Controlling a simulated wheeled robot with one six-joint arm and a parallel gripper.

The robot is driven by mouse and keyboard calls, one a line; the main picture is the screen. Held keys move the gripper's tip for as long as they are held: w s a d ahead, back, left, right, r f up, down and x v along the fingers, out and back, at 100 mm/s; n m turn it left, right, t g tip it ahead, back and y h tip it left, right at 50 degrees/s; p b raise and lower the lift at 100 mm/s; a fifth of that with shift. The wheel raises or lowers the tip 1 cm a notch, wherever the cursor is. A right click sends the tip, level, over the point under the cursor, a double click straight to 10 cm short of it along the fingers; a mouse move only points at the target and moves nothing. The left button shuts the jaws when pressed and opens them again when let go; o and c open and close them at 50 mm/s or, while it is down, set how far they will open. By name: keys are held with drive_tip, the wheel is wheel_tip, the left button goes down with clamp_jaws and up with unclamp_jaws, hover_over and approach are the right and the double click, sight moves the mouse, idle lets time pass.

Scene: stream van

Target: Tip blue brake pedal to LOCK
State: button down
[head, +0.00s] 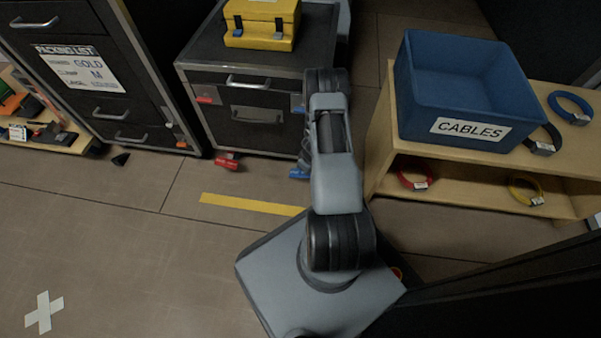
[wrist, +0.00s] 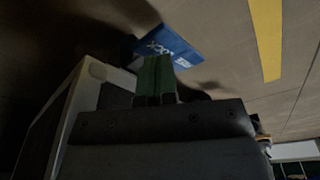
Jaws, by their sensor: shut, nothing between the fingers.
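The blue brake pedal (head: 299,174) sits low at the front right foot of the black case on the floor, partly hidden by my arm in the head view. In the wrist view the blue pedal (wrist: 182,48) shows white lettering and lies just past my fingertips. My gripper (wrist: 156,62) has its green fingers together with nothing between them. The fingertips overlap the pedal's lower edge in the wrist view; I cannot tell if they touch it. In the head view my arm hides the gripper.
A red pedal (head: 227,162) is at the case's left foot. The black case (head: 250,112) carries a yellow box (head: 262,22). To the right is a wooden shelf (head: 375,160) with a blue CABLES bin (head: 425,112). Open floor with a yellow strip (head: 250,204) lies in front.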

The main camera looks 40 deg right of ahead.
drive_tip(key=shift+f+b, duration=0.8)
drive_tip(key=shift+f, duration=0.5)
idle(0.4)
drive_tip(key=shift+r+p, duration=1.95)
drive_tip(key=shift+r, duration=1.55)
